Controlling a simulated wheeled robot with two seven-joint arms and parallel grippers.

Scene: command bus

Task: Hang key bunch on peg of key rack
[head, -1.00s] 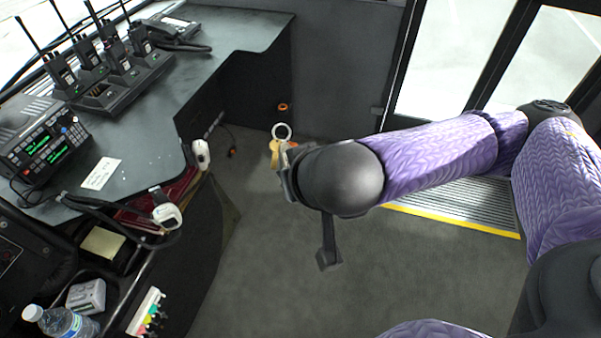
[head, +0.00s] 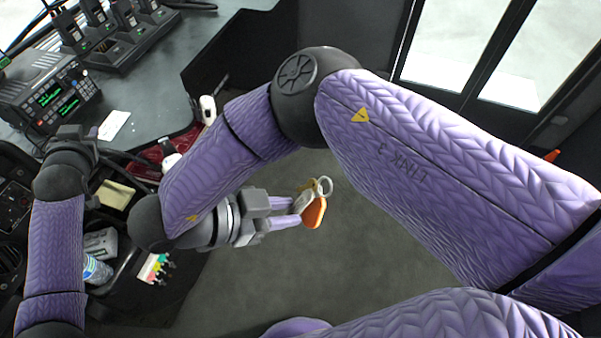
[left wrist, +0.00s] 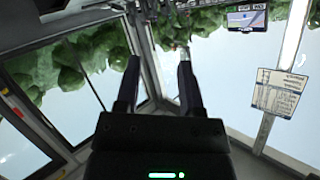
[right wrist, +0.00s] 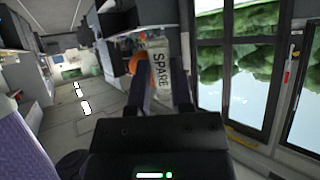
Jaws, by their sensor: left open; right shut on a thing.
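The key bunch has a metal ring, keys and an orange tag (head: 315,212). My right gripper (head: 299,211) is shut on it, above the dark floor, fingers pointing right. In the right wrist view a tag marked SPARE (right wrist: 160,66) and an orange piece (right wrist: 136,61) show at the fingertips. The white key rack (head: 152,267), with colour bands and dark pegs, is at lower left, to the left of my right gripper and well apart from the keys. My left gripper (left wrist: 158,75) is open and empty, facing the windows; in the head view it is above the console's left side.
A radio unit (head: 48,97), handsets in a charger (head: 122,52) and a paper note (head: 113,125) are on the desk. A water bottle (head: 97,270), a small grey box (head: 101,242) and a yellow pad (head: 114,194) lie near the rack. The floor at centre is open.

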